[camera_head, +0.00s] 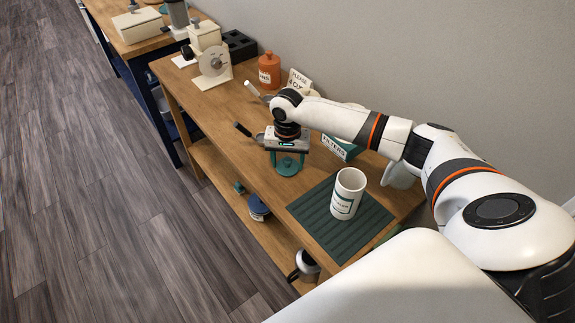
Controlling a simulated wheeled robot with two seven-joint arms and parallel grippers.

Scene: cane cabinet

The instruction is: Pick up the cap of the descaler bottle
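A white cylindrical container (347,198) stands upright on a dark green ribbed mat (302,204) at the near end of the wooden bench. Its label is too small to read, so I cannot tell whether it is the descaler bottle. That piece may be the cap. The gripper hides part of it, and I cannot tell whether the fingers touch it or are closed. An orange lidded bottle (269,72) stands farther back by the wall. My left gripper is out of view.
A green box marked FILTERS (341,148) and a small sign (298,80) stand along the wall. A dark-handled tool (243,130) lies left of my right gripper. A cream grinder-like device (212,62) is farther back. A lower shelf holds several items.

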